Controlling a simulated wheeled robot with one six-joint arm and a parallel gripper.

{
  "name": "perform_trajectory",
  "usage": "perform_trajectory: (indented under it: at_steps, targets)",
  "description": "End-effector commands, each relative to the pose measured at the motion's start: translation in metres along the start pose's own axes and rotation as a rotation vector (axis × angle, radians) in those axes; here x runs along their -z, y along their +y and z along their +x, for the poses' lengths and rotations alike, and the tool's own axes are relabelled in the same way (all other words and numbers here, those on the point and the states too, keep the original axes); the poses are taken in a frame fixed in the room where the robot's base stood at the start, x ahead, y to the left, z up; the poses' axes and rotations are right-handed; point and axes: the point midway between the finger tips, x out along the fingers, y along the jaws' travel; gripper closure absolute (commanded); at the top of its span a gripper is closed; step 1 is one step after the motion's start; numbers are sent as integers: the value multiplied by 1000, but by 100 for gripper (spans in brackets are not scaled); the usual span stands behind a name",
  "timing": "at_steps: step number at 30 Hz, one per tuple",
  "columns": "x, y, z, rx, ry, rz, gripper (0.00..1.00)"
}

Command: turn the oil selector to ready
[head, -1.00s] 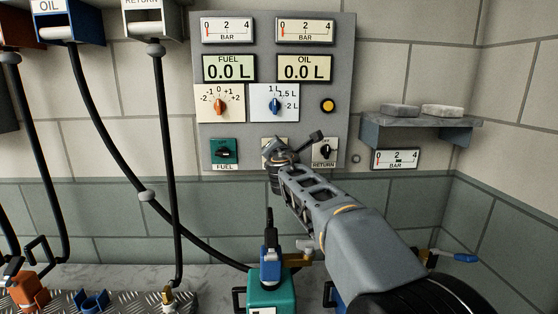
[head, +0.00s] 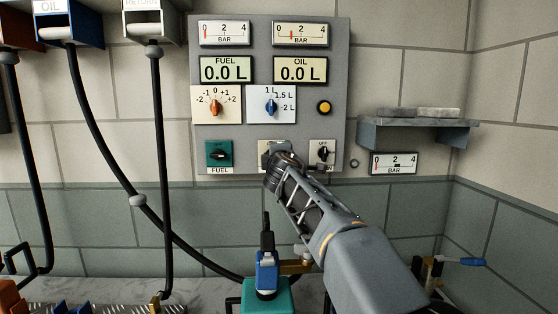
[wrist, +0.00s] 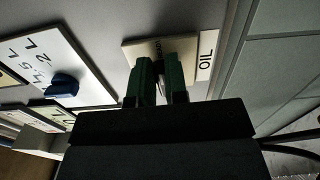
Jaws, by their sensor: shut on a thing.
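The oil selector sits at the bottom middle of the grey panel (head: 340,95). Its cream plate (head: 265,149) is mostly hidden behind my gripper (head: 275,160) in the head view. In the wrist view the plate (wrist: 185,47) shows beside an OIL label (wrist: 206,56), with small lettering I cannot read surely. My gripper's green fingers (wrist: 160,83) are shut on the selector's knob, which they mostly hide. I cannot tell which position the knob points to.
The fuel selector (head: 218,154) is left of my gripper and the return selector (head: 322,152) close on its right. Above are the orange dial (head: 215,107), blue dial (head: 271,106) and yellow button (head: 324,107). A shelf (head: 415,125) juts out at right. Black hoses hang at left.

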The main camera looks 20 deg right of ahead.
Motion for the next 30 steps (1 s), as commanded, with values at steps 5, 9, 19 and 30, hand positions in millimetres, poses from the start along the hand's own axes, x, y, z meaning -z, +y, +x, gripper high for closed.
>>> perform_trajectory:
  at_steps: [5, 9, 19, 30]
  targets:
    - [0, -2, 0, 1, -1, 35, 100]
    - [0, -2, 0, 1, -1, 47, 100]
    - [0, -2, 0, 2, -1, 49, 100]
    - [0, -1, 0, 1, -1, 48, 61]
